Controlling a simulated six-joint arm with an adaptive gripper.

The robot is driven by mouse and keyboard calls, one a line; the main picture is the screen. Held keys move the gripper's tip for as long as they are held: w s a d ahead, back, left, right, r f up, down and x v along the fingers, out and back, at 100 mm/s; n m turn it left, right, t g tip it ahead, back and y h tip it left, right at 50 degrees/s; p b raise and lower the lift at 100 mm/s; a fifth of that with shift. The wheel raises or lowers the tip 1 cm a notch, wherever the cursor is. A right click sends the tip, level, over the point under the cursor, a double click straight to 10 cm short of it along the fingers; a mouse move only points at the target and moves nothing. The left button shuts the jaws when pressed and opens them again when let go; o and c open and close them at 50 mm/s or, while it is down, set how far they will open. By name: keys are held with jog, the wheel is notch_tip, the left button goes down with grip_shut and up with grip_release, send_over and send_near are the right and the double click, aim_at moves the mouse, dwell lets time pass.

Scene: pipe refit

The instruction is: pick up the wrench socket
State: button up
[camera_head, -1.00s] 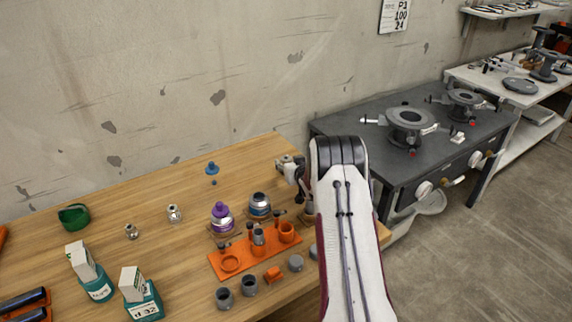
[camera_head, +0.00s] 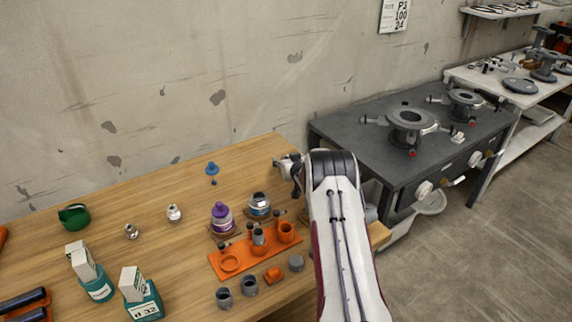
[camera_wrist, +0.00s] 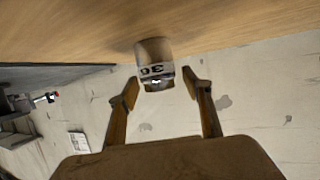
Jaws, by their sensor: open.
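The wrench socket (camera_wrist: 154,62) is a short grey metal cylinder with a pale band marked with dark figures, apparently "30". It stands on the wooden table, which shows at the top of the wrist view. My gripper (camera_wrist: 161,86) is open. Its two fingertips lie on either side of the socket's near end in that picture, with visible gaps and nothing gripped. I cannot tell how deep the socket is between them. In the head view my gripper (camera_head: 287,168) shows partly at the table's right end, behind my arm.
An orange holder (camera_head: 218,267) with cylinders stands left of my arm. Near it are a purple-capped jar (camera_head: 222,217), a dark-topped jar (camera_head: 259,205), grey cups (camera_head: 224,298) and an orange piece (camera_head: 273,276). A dark bench (camera_head: 375,138) stands right. The wall is behind.

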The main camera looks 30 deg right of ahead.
jog(key=c, duration=1.4)
jog(key=shift+r, duration=5.05)
grip_shut()
